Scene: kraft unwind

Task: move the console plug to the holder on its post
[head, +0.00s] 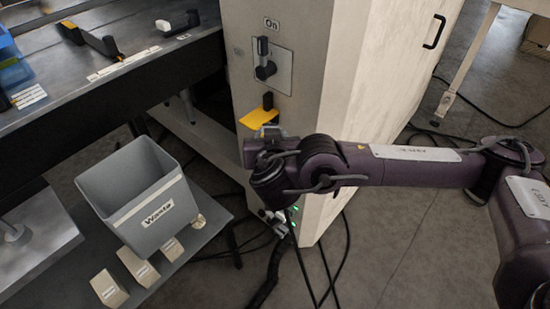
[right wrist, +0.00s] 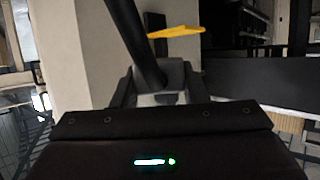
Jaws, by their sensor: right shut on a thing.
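My right arm comes in from the right in the head view, with its wrist in front of the pale console cabinet (head: 300,120). My left gripper is not in view.
The cabinet has a black switch (head: 264,60) marked "On" and a yellow plate (head: 259,118), also in the right wrist view (right wrist: 176,32). A grey "Waste" bin (head: 150,200) stands at the left below a dark bench (head: 110,95). Black cables lie on the floor.

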